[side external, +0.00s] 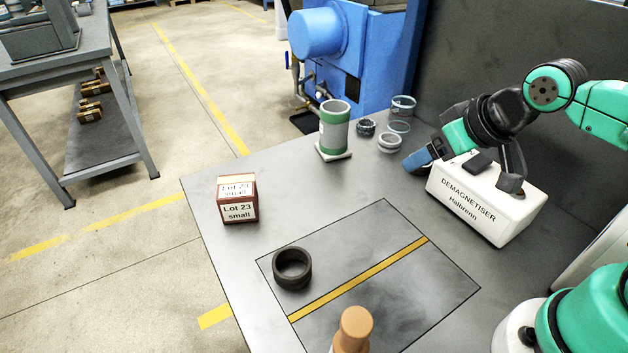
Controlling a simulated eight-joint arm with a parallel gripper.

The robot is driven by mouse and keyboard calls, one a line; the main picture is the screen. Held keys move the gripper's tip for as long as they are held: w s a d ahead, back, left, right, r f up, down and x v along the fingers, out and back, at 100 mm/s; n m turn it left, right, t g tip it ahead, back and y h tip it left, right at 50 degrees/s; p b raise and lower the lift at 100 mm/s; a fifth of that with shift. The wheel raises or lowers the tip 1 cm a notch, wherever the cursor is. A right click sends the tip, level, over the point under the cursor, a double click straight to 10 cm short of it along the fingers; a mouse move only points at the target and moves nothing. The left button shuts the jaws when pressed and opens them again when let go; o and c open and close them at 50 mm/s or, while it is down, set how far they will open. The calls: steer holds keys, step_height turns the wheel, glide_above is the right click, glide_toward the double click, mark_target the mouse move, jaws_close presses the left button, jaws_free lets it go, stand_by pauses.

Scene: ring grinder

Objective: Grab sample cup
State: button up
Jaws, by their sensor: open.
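I cannot tell for sure which vessel is the sample cup. A green and grey cylindrical cup (335,128) stands upright on a small white base at the back of the bench. Several small round pieces stand to its right, including a clear, ring-like vessel (403,105) and a pale ring (389,143). My gripper (470,165) is open over the white demagnetiser box (482,205), to the right of the green and grey cup and apart from it. I see nothing held between the fingers. Whether a finger touches the box is unclear.
A dark ring (292,268) lies on the marked panel with a yellow stripe (360,278). A brown "Lot 23 small" box (238,199) sits near the left edge. A tan knob-topped object (353,330) stands in front. The bench between box and demagnetiser is clear.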

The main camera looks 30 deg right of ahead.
stand_by(0.3)
steer(key=o, duration=0.5)
steer(key=w+d+r+m+t+h, duration=0.1)
steer(key=w+d+r, duration=0.1)
steer(key=w+d, duration=0.35)
steer(key=m+t+h, duration=0.3)
glide_toward(400, 101)
steer(key=a+r, duration=0.4)
steer(key=a, duration=0.2)
steer(key=shift+m+t+h, duration=0.4)
steer(key=shift+m+h, duration=0.2)
steer(key=shift+h, duration=0.3)
steer(key=w+d+f, duration=0.1)
steer(key=d+f, duration=0.3)
steer(key=w+d+f, duration=0.1)
steer(key=f, duration=0.1)
steer(key=shift+w+d, duration=0.35)
steer(key=shift+d, duration=0.05)
steer(key=shift+w+d+f, duration=0.2)
steer(key=shift+d+f, duration=0.15)
steer(key=shift+f, duration=0.1)
steer(key=shift+x, duration=2.65)
